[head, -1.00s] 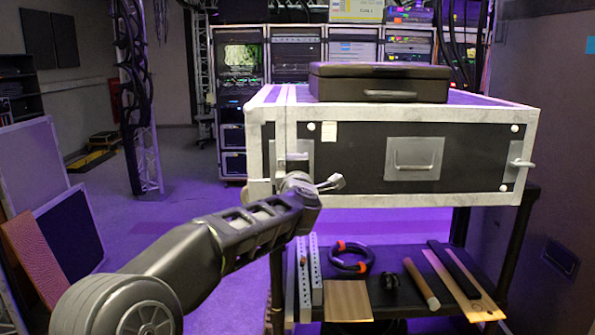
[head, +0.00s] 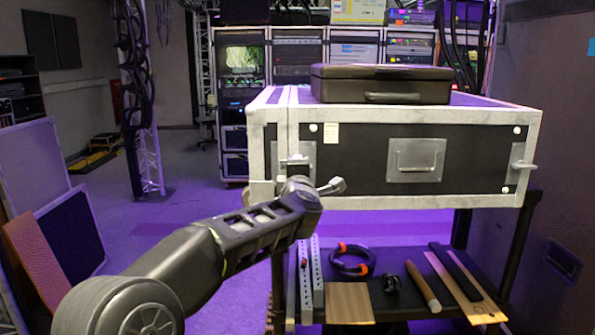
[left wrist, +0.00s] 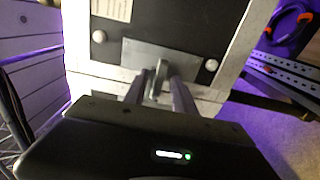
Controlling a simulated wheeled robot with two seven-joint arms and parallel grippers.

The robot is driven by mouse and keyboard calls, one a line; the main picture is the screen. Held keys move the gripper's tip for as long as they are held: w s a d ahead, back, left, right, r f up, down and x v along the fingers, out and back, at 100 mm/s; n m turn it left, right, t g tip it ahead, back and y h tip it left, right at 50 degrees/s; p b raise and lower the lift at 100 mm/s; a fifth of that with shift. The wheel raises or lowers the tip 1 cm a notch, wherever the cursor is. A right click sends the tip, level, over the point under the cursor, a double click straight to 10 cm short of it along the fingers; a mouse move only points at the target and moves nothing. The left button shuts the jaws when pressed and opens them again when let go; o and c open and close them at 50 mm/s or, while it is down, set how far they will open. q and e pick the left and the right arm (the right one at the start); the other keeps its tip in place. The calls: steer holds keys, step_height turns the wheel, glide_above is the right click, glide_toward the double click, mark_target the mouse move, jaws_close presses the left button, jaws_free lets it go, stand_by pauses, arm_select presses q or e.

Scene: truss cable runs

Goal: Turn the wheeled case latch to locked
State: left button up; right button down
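The wheeled case (head: 405,202) is a black case with pale metal edges, raised on a dark frame. Its left latch (head: 293,160) sits on a grey plate at the front left and is partly hidden by my arm. In the left wrist view the latch handle (left wrist: 157,78) stands out from its plate (left wrist: 130,52). My left gripper (left wrist: 160,88) has its two fingers apart, one on each side of the handle, with narrow gaps visible. My right gripper is not in view.
A second latch (head: 522,165) is at the case's right end, and a recessed handle (head: 415,160) is in the middle. A closed dark case (head: 380,83) lies on top. The lower shelf holds a cable coil (head: 352,260), a board (head: 349,303) and perforated strips (head: 317,275).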

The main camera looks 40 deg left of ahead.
arm_select(q)
steer(key=shift+d+r, duration=0.1)
steer(key=shift+d, duration=0.05)
steer(key=v, duration=0.7)
steer(key=shift+s+d+b, duration=0.15)
steer(key=shift+s+b, duration=0.15)
steer(key=shift+b, duration=0.1)
